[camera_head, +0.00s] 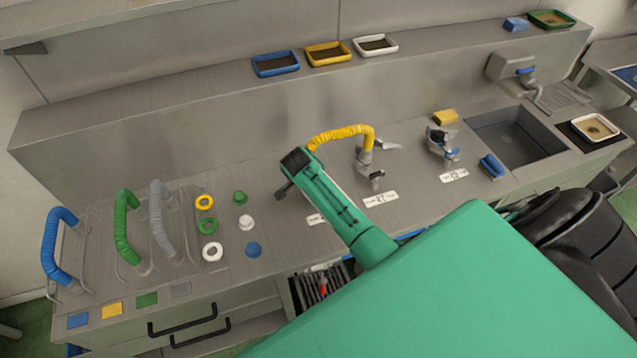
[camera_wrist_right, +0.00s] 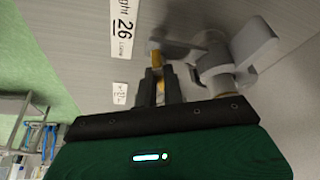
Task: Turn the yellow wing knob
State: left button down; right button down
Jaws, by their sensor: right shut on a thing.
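In the right wrist view the fingers of my right gripper (camera_wrist_right: 158,78) are shut on the yellow wing knob (camera_wrist_right: 155,58). Only small bits of yellow show between and just beyond the dark fingers. Grey metal fittings (camera_wrist_right: 225,62) stand right beside the fingers. In the head view my green right arm reaches over the counter. I cannot make out the yellow wing knob there, nor how it is turned. My left gripper is not in view.
A yellow ribbed hose (camera_head: 340,133) arches beside my arm. Metal taps (camera_head: 442,146) and a sink (camera_head: 520,138) lie to the right. Blue (camera_head: 60,240), green (camera_head: 124,225) and grey (camera_head: 160,215) handles stand at the left. Several coloured rings and knobs lie between, and trays line the back ledge.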

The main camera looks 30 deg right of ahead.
jog(key=m+g, duration=0.2)
jog(key=m, duration=0.2)
jog(key=shift+f+m+b, duration=0.15)
jog(key=shift+m+b, duration=0.2)
jog(key=shift+m, duration=0.05)
dwell(0.4)
jog(key=c, duration=1.5)
grip_release()
jog(key=shift+w+d, duration=0.1)
jog(key=b+v, duration=0.4)
jog(key=v, duration=1)
